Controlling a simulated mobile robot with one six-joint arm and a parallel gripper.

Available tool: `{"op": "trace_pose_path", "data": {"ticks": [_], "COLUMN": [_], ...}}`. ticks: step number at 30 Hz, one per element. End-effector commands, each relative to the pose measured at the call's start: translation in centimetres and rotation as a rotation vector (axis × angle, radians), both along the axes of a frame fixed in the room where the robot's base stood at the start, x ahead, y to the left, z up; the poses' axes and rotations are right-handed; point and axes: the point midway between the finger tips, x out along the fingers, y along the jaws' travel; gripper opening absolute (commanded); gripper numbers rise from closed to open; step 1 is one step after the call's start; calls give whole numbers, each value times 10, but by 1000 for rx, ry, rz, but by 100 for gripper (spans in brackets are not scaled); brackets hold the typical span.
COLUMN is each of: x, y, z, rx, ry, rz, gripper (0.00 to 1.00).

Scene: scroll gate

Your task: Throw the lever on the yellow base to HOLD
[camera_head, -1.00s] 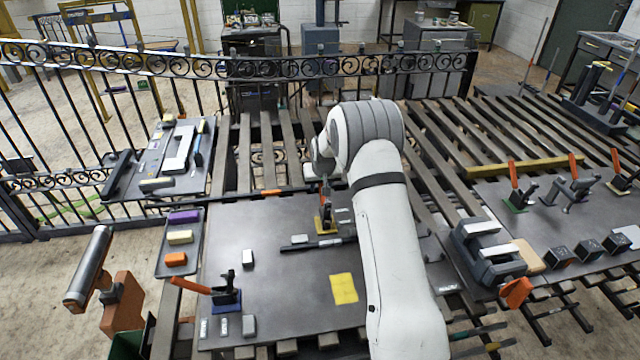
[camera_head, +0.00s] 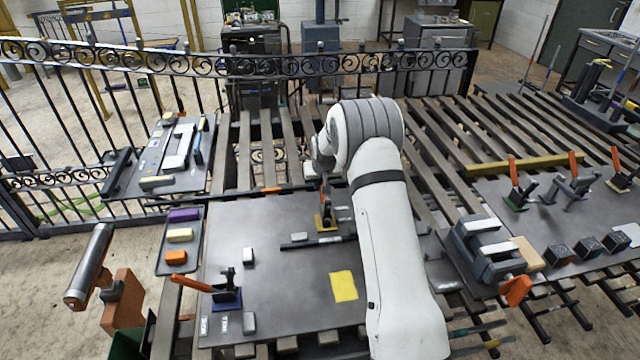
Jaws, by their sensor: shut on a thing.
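The yellow base (camera_head: 326,223) sits on the dark work plate, under the end of my arm. Its lever (camera_head: 325,192) rises from the base, and its upper end meets my gripper (camera_head: 324,180). My gripper is shut on the lever; the fingers are small here and partly hidden by my wrist. The HOLD marking cannot be read at this size. Small light labels lie beside the base.
A toggle clamp with an orange handle on a blue base (camera_head: 228,298) stands at the plate's front left. A dark bar (camera_head: 312,243) lies just in front of the yellow base. A yellow sheet (camera_head: 343,286) lies nearer. A scrollwork fence (camera_head: 270,67) runs behind.

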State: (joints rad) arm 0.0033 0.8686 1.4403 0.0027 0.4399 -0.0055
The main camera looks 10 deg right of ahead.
Motion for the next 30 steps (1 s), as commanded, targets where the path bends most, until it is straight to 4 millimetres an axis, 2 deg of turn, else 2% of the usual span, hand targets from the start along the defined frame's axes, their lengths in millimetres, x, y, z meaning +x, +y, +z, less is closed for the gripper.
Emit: {"op": "trace_pose_path", "data": {"ticks": [14, 30], "x": [-3, -21], "y": [0, 0], "z": [-1, 13], "rx": [0, 0], "ry": [-65, -360], "rz": [0, -1], "gripper": [0, 0]}}
